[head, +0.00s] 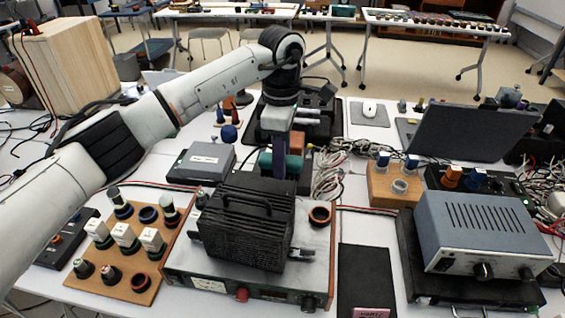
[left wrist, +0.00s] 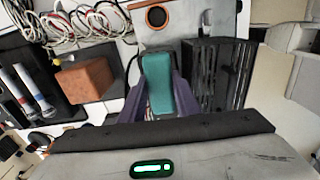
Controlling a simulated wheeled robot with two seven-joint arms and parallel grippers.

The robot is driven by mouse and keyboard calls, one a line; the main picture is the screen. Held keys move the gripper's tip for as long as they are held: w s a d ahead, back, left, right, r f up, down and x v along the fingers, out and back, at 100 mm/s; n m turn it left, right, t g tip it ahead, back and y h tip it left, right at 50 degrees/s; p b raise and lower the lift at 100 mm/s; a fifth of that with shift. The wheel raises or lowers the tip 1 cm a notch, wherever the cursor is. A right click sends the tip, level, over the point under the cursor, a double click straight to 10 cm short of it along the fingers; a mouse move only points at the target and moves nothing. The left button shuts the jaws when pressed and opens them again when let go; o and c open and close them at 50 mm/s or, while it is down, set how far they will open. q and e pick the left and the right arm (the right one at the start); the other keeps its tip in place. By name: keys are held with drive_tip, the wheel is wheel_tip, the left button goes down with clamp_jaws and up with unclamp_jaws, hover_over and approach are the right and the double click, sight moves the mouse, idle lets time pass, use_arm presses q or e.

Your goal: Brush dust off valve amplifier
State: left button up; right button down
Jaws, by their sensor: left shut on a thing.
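The valve amplifier is a chassis (head: 190,262) with a pale top, a black ventilated cage with a handle (head: 245,222) and an orange-ringed socket (head: 320,215). In the left wrist view its cage (left wrist: 228,75) is at right and its pale top (left wrist: 185,14) at the top. My left gripper (head: 279,178) is just behind the cage in the head view. Its purple fingers (left wrist: 150,100) are shut on a teal block-like piece (left wrist: 158,80), seemingly the brush; it also shows in the head view (head: 294,165). I cannot make out bristles, dust or contact with the amplifier. My right gripper is out of view.
A wooden board with knobs and valves (head: 125,270) stands left of the amplifier. A black pad (head: 366,275) and a blue-grey instrument (head: 480,235) are at right. A brown block (left wrist: 85,80) and tangled cables (head: 328,177) lie near the gripper.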

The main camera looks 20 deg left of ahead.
use_arm(q)
drive_tip(key=shift+r, duration=2.25)
